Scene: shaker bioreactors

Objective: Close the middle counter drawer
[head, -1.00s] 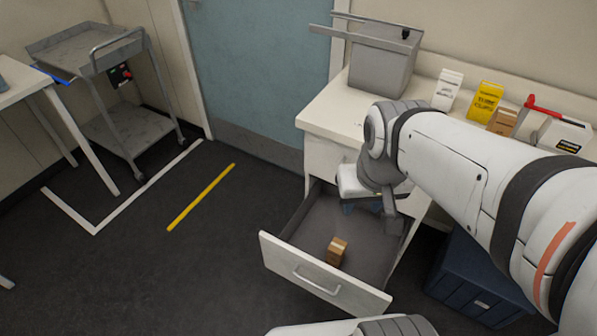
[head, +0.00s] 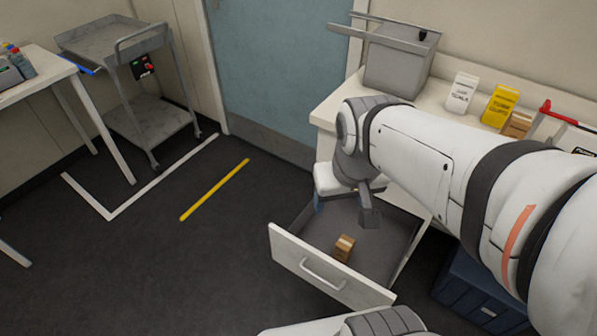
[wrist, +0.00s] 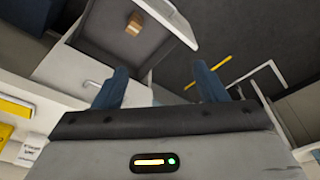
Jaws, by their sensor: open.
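The white counter drawer (head: 318,268) stands pulled well out, with a bar handle on its front and a grey inside. A small brown box (head: 344,248) lies in it near the front. In the wrist view the drawer front (wrist: 168,18) is at the top and the box (wrist: 133,28) at upper left. My gripper (wrist: 160,86) is open and empty, its two blue fingers apart and pointing towards the drawer region. In the head view my arm hides most of the gripper; one blue finger shows at the drawer's back left. I see no contact with the drawer.
On the counter (head: 335,103) stand a grey bin (head: 396,68), a white packet (head: 462,93) and a yellow packet (head: 499,105). A dark blue crate (head: 480,290) is on the floor right of the drawer. Floor left of the drawer is clear up to the metal cart (head: 150,118).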

